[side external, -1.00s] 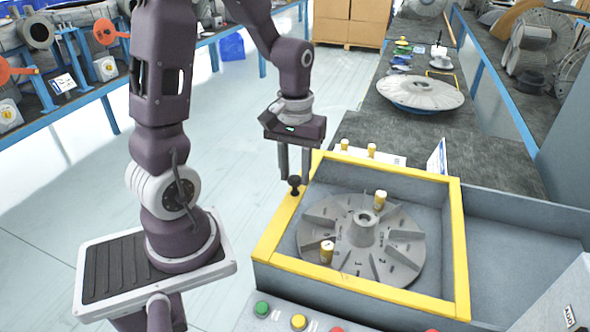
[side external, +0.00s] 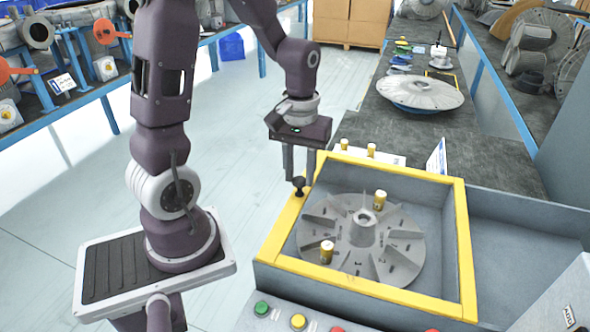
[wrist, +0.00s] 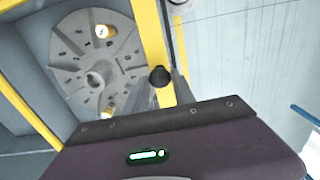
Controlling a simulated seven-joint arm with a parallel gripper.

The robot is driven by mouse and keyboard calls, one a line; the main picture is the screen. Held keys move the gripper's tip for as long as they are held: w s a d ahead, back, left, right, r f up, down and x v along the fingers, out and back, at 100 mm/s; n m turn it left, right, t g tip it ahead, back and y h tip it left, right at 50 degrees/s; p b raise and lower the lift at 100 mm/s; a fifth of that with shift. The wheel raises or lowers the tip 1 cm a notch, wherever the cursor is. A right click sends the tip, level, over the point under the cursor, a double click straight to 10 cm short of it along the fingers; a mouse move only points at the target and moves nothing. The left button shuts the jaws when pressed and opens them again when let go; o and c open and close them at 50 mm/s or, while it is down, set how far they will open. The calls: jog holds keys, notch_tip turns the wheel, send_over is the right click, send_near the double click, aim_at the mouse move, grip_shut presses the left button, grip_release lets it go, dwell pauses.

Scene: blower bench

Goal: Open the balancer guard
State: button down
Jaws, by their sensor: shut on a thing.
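The balancer guard (side external: 283,233) is a yellow frame over the grey balancer box. A black knob (side external: 299,186) stands on its left edge, near the far corner. My gripper (side external: 299,178) points down with its fingers on either side of this knob and is shut on it. In the wrist view the knob (wrist: 160,76) shows between my fingers (wrist: 163,90). Inside the frame lies a grey bladed impeller (side external: 335,235) with a central hub and two yellow-capped pieces (side external: 327,252) on it. The guard looks flat or nearly flat on the box; any small gap is hidden.
Green, yellow and red buttons (side external: 262,308) line the front of the box. Two more yellow-capped pieces (side external: 371,150) and a white card (side external: 437,157) stand behind it. A large grey disc (side external: 422,93) lies on the far bench. Floor to the left is clear.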

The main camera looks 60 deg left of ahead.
jog(key=w+d, duration=2.3)
jog(key=shift+d, duration=0.1)
jog(key=c, duration=1)
grip_release()
jog(key=shift+c, duration=0.2)
jog(key=shift+r, duration=0.1)
notch_tip(320, 180, up, 7)
